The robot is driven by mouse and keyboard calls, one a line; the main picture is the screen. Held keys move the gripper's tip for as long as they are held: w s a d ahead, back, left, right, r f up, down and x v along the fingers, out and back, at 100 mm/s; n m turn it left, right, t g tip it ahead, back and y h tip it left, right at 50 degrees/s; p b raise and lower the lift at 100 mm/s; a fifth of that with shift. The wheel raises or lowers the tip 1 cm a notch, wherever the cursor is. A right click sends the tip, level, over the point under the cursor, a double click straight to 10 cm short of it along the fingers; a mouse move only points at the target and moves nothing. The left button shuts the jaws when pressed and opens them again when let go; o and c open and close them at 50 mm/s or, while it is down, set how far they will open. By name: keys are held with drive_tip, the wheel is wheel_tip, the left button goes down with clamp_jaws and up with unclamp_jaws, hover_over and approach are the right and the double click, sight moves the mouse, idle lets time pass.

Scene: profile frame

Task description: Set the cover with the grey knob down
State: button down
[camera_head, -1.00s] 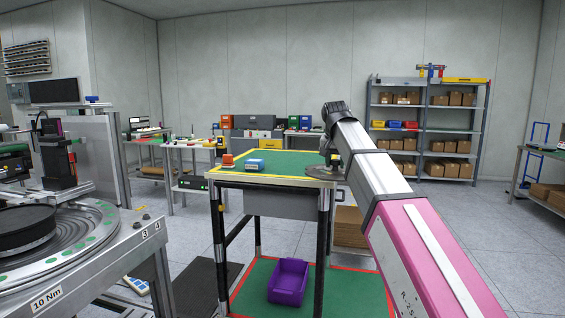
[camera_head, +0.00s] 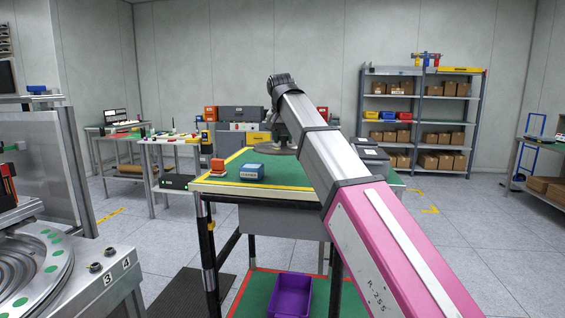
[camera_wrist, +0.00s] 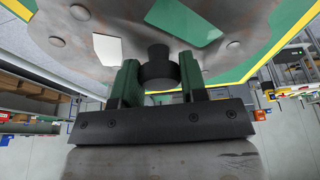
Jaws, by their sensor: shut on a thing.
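The cover is a round, thin, worn grey-brown disc; its left part shows below my gripper in the head view (camera_head: 283,151). In the wrist view the cover (camera_wrist: 190,70) fills the top, with rivets and a white and a green patch. Its dark grey knob (camera_wrist: 158,68) sits between the two green fingers of my gripper (camera_wrist: 158,80), which is shut on it. In the head view my gripper (camera_head: 282,132) is over the green-topped table (camera_head: 225,187). My arm hides the cover's right part. I cannot tell whether the cover touches the table top.
A blue labelled box (camera_head: 251,172) and an orange-red item (camera_head: 217,168) stand on the table left of the cover. A dark grey box (camera_head: 370,155) is right of my arm. A purple bin (camera_head: 290,295) is below. A round-topped machine (camera_head: 40,265) stands at left.

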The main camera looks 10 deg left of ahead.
drive_tip(key=w+d+f, duration=0.2)
drive_tip(key=d, duration=0.1)
drive_tip(key=w+d+f, duration=0.2)
drive_tip(key=d, duration=0.1)
drive_tip(key=w+d+f, duration=0.3)
drive_tip(key=shift+d, duration=0.1)
drive_tip(key=shift+w+f, duration=0.1)
drive_tip(key=shift+f, duration=1.85)
drive_tip(key=shift+f, duration=0.1)
drive_tip(key=c, duration=0.7)
unclamp_jaws()
drive_tip(key=shift+o, duration=0.2)
drive_tip(key=v, duration=1.2)
